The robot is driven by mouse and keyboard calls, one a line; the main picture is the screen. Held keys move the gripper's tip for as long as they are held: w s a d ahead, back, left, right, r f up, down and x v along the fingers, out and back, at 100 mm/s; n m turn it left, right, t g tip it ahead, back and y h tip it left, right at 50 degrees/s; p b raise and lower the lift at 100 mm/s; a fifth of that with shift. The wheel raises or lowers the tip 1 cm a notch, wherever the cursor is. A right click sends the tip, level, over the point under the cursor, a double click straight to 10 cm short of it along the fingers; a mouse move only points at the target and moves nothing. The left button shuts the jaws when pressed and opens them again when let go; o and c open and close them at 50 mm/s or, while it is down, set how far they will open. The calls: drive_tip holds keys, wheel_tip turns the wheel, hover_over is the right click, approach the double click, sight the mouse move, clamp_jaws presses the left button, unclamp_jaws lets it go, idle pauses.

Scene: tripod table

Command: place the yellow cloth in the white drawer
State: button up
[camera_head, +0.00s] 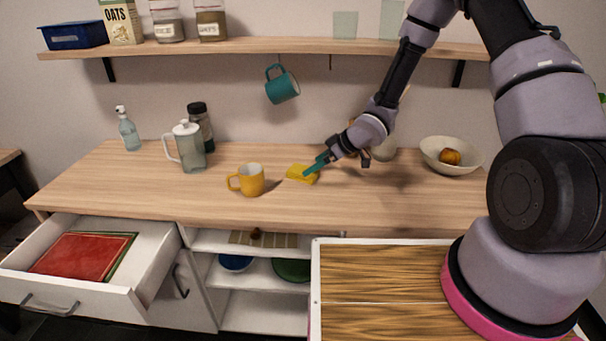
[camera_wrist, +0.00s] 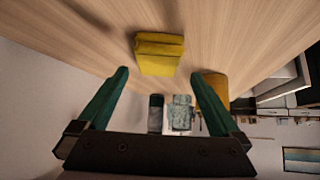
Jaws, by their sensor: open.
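The yellow cloth (camera_head: 302,174) lies folded on the wooden counter, right of the yellow mug. In the wrist view the cloth (camera_wrist: 159,54) sits beyond the fingertips, roughly centred between them. My gripper (camera_head: 318,164) has teal fingers and is just above and beside the cloth in the head view. In the wrist view my gripper (camera_wrist: 162,74) is open, with nothing between its fingers. The white drawer (camera_head: 152,262) is pulled out at the lower left, below the counter. A red folded cloth (camera_head: 82,254) with a green one under it lies inside the drawer.
A yellow mug (camera_head: 249,180), a glass pitcher (camera_head: 187,147), a dark-lidded jar (camera_head: 200,124) and a soap bottle (camera_head: 128,130) stand on the counter (camera_head: 130,196). A bowl (camera_head: 448,158) holds an orange fruit. A teal mug (camera_head: 282,86) hangs under the shelf (camera_head: 240,47). Open shelves (camera_head: 262,310) adjoin the drawer.

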drive_tip(key=x, duration=0.5)
drive_tip(key=shift+w, duration=0.25)
drive_tip(key=c, duration=1.3)
wheel_tip(320, 180, up, 10)
drive_tip(key=w+d+r+m+t+h, duration=0.1)
drive_tip(key=d+r+m+t+h, duration=0.2)
drive_tip(key=d, duration=0.7)
drive_tip(key=d+r+m+t+h, duration=0.1)
drive_tip(key=d+m+h, duration=0.1)
drive_tip(key=d+m, duration=0.6)
drive_tip(key=w+d+r+m+t+h, duration=0.1)
drive_tip(key=d+r+m+h, duration=0.15)
drive_tip(key=d, duration=0.85)
drive_tip(key=s+d+f, duration=0.1)
drive_tip(key=s+f, duration=0.4)
drive_tip(key=f, duration=0.1)
drive_tip(key=shift+d+f+h, duration=0.25)
drive_tip(key=shift+f+h, duration=0.1)
